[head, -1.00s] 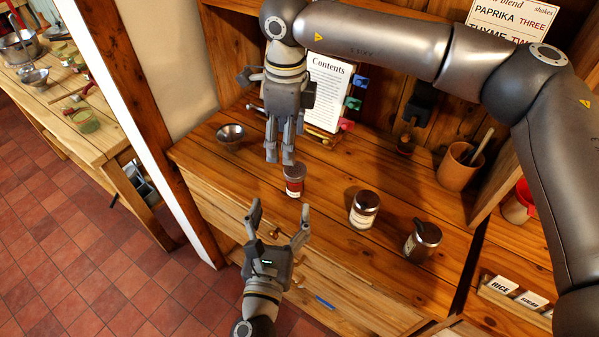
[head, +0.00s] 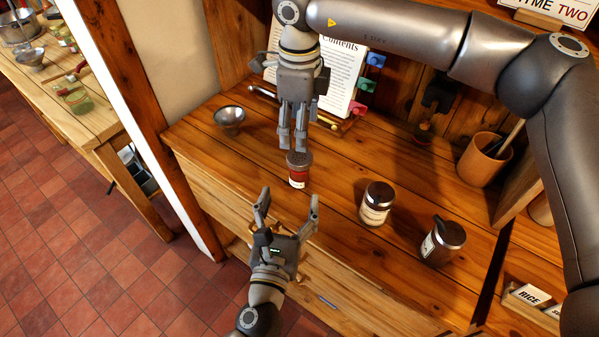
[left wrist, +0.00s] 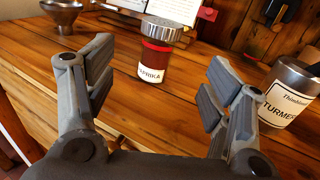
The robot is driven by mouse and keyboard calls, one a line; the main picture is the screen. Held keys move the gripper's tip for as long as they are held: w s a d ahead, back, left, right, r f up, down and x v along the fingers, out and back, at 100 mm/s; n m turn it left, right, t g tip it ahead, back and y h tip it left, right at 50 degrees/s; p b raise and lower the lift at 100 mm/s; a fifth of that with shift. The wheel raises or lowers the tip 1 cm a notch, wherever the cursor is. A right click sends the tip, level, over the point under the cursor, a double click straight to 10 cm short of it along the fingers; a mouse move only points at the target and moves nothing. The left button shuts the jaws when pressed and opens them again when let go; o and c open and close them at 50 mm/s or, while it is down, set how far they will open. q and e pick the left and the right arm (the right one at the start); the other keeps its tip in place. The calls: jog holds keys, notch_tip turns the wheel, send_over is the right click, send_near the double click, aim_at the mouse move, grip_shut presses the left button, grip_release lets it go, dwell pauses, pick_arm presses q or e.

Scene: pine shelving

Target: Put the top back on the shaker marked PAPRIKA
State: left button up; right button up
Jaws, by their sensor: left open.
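My right gripper (head: 292,143) points down just above the top. Its fingers are close together; whether they are shut or touch the top is unclear.
A TURMERIC shaker (left wrist: 283,97) stands right of PAPRIKA; a metal-lidded jar (head: 443,241) is farther right. A Contents page (head: 343,78) and a wooden pot (head: 484,160) stand behind. The counter's front edge lies near my left gripper.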

aim_at(298, 172)
pick_arm(q)
jog(key=w, duration=0.3)
jog(key=w+d, duration=0.1)
jog(key=w, duration=0.3)
jog(key=w+d, duration=0.1)
jog(key=w, duration=0.2)
jog(key=shift+w, duration=0.35)
pick_arm(e)
jog(key=shift+w, duration=0.1)
pick_arm(q)
jog(key=c, duration=1.6)
grip_shut()
pick_arm(e)
jog(key=shift+a+f, duration=0.1)
jog(key=shift+c, duration=1)
jog(key=shift+f, duration=3.95)
